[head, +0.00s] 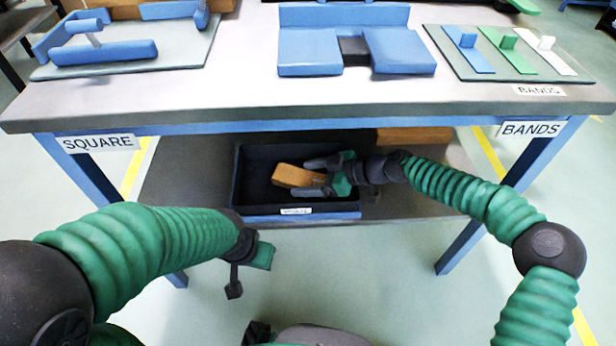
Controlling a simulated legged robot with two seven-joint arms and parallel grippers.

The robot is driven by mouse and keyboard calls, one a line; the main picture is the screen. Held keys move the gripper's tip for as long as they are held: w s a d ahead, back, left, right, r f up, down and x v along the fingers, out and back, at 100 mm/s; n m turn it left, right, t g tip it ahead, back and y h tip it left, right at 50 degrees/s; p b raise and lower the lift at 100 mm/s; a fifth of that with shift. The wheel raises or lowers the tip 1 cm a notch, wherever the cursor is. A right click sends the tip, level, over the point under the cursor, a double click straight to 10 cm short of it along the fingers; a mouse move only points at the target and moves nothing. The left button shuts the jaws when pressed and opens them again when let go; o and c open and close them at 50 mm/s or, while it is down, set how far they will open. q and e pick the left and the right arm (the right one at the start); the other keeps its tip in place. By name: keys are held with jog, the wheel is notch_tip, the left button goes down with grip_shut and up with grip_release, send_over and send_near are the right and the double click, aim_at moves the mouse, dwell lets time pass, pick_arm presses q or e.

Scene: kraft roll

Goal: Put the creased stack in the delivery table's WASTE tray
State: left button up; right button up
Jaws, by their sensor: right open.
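The brown stack (291,176) lies tilted inside the dark tray (296,217) on the table's lower shelf. The tray has a blue front edge and a small label too small to read surely. My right gripper (313,177) reaches into the tray from the right. Its jaws are open, with one finger beyond the stack's right end and one on the near side. I cannot tell whether they touch the stack. My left gripper (248,270) hangs in front of the table, left of the tray and apart from it; its opening is unclear.
The table top (230,98) above carries a blue fixture (308,50), a SQUARE station (110,66) at left and a BANDS board (470,75) with blue, green and white pieces at right. The lower shelf (185,180) is bare left of the tray.

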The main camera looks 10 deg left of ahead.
jog(key=shift+d+r+p, duration=0.2)
jog(key=shift+r+p, duration=0.1)
jog(key=p+v, duration=0.5)
jog(key=v, duration=0.6)
jog(key=shift+r+p, duration=0.1)
jog(key=shift+p, duration=0.3)
jog(key=shift+d, duration=0.25)
jog(key=shift+d, duration=0.1)
